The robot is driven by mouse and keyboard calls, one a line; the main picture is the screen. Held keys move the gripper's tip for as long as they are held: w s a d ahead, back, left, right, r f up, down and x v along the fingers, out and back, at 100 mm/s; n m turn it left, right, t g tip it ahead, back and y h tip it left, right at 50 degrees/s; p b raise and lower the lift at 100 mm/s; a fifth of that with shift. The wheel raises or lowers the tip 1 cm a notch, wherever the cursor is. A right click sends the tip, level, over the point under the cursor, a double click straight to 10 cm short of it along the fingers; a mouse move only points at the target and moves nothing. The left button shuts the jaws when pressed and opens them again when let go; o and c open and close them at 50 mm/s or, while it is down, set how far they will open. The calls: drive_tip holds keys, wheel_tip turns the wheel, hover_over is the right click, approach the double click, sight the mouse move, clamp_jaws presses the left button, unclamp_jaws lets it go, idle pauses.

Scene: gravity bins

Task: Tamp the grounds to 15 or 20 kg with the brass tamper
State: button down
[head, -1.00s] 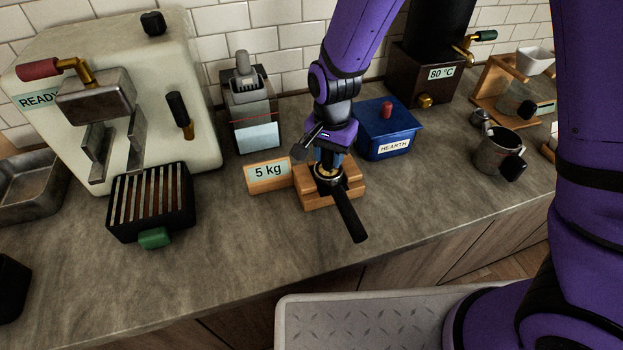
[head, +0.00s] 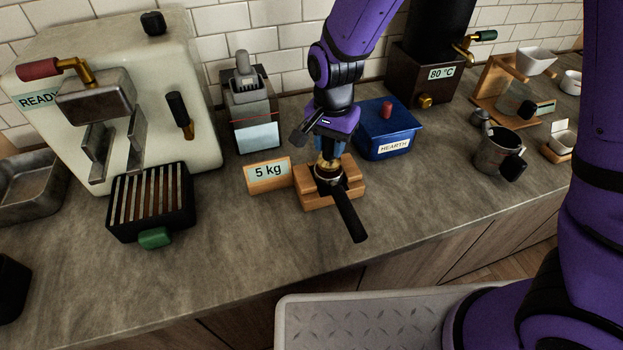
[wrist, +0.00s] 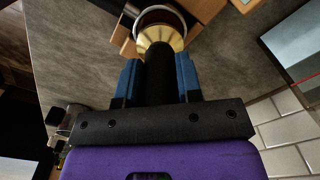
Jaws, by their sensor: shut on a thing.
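My gripper (head: 328,146) is shut on the brass tamper (head: 328,168) and holds it upright over the portafilter (head: 348,212). In the wrist view, the blue fingers of my gripper (wrist: 160,85) clasp the tamper's dark handle, and its brass base (wrist: 160,36) shows beyond them. The base overlaps the basket rim, with dark brown grounds (wrist: 160,17) visible past it. I cannot tell whether the brass touches the grounds. The portafilter sits in a wooden stand (head: 310,196), its black handle pointing toward the counter's front edge. The sign (head: 268,174) left of the stand reads "5 kg".
A blue HEARTH box (head: 390,135) stands close behind the stand to the right. A grinder-like machine (head: 250,105) and the white espresso machine (head: 190,70) are to the left. A slatted black box (head: 150,200) and a metal jug (head: 497,150) flank the area.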

drive_tip(key=shift+r, duration=3)
drive_tip(key=shift+f, duration=0.2)
drive_tip(key=shift+f, duration=4.2)
drive_tip(key=c, duration=0.7)
unclamp_jaws()
wheel_tip(320, 180, up, 12)
